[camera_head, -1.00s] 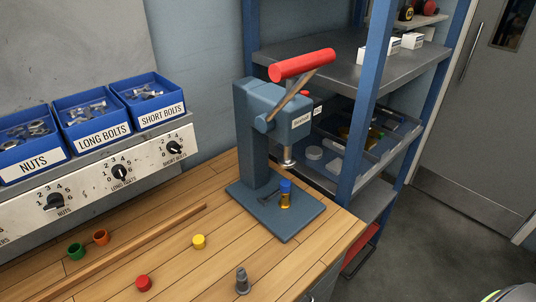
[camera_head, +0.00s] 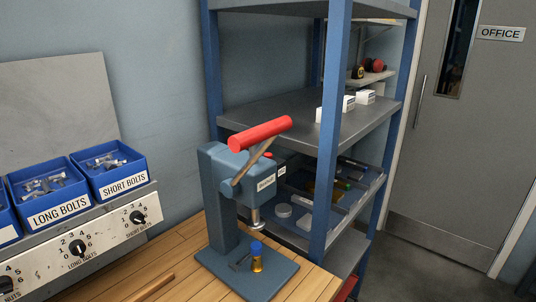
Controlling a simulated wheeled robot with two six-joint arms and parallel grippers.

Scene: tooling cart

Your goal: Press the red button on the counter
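The wooden counter (camera_head: 190,262) shows only as a strip along the bottom of the head view. No red button is visible on this part of it; the rest of the counter is below the picture. A blue-grey hand press (camera_head: 222,200) with a red handle (camera_head: 260,134) stands on it. A small red piece (camera_head: 268,155) shows just behind the press head, partly hidden; I cannot tell what it is. Neither of my grippers is in view.
A blue-topped amber piece (camera_head: 257,258) stands on the press base. Blue bins of long bolts (camera_head: 60,215) and short bolts (camera_head: 123,186) sit above a dial panel (camera_head: 110,240) at left. A blue-post shelf rack (camera_head: 335,120) stands behind, a grey door (camera_head: 440,160) at right.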

